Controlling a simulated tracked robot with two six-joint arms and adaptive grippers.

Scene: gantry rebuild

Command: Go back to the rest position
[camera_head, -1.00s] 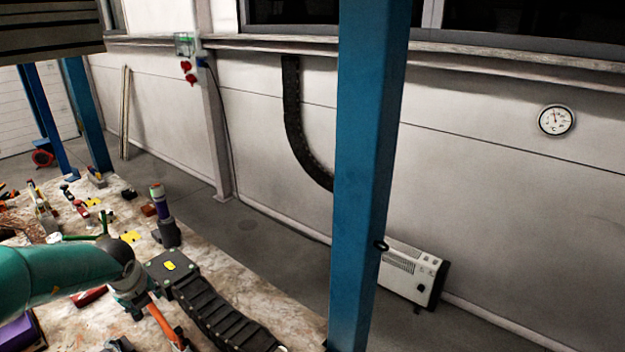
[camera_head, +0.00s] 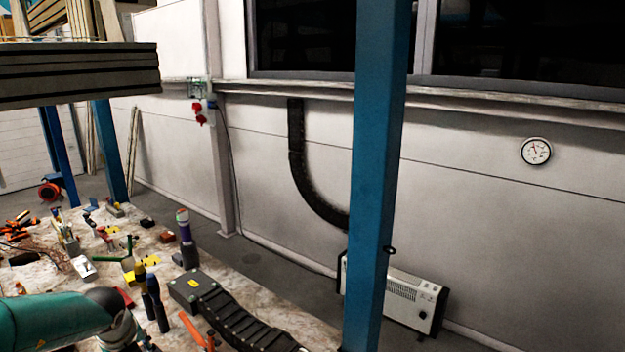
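My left arm (camera_head: 55,322) comes in from the left at the bottom, teal with a grey wrist joint (camera_head: 108,304), over the cluttered workbench (camera_head: 262,301). Its gripper does not show; the picture's bottom edge cuts the arm off past the wrist. My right arm and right gripper are not in view.
A black cable chain (camera_head: 237,322) lies beside the arm. A purple-topped tool (camera_head: 186,237), dark-handled tools (camera_head: 155,300) and an orange tool (camera_head: 196,330) are near it. A blue post (camera_head: 376,180) stands at the right. A white heater (camera_head: 405,298) is by the wall.

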